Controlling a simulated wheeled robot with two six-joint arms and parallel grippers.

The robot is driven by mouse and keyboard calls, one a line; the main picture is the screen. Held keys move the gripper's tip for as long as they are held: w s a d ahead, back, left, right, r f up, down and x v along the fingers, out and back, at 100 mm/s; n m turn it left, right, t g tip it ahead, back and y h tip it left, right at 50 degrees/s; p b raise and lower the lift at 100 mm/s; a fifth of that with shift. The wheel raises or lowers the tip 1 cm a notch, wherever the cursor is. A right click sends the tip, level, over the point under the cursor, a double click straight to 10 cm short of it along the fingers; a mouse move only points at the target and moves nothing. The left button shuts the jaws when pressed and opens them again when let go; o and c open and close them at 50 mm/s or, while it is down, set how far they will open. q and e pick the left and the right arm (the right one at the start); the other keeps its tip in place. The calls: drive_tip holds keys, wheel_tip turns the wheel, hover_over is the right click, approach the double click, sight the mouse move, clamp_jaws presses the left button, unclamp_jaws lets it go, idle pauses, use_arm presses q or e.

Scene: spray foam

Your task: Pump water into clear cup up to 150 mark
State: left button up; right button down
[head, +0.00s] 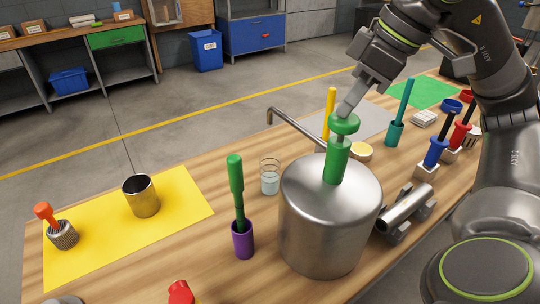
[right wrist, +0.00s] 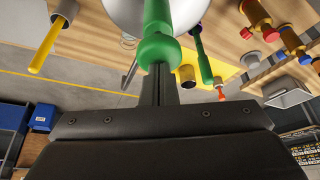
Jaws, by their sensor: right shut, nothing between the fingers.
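The clear cup (head: 270,177) stands on the table with some water in its lower part; its marks are too small to read. The metal tank (head: 325,225) stands to its right, with a green pump handle (head: 345,124) on top and a bent metal spout (head: 292,127) reaching out toward the cup's side. My right gripper (head: 346,106) is shut and empty, its fingertips at the top of the green handle. In the right wrist view the handle's knob (right wrist: 157,50) is right at the fingertips (right wrist: 158,75); contact is hard to tell. My left gripper is out of view.
A purple holder with a green-handled tool (head: 237,185) stands just left of the tank. A steel cup (head: 141,196) stands on the yellow mat (head: 100,242) at left. A metal cylinder (head: 405,207) and several coloured tools (head: 432,153) crowd the right side.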

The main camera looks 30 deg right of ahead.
wheel_tip(320, 180, up, 6)
drive_tip(key=p, duration=0.4)
drive_tip(key=shift+f, duration=0.1)
drive_tip(key=shift+r+p, duration=0.9)
drive_tip(key=shift+r, duration=0.1)
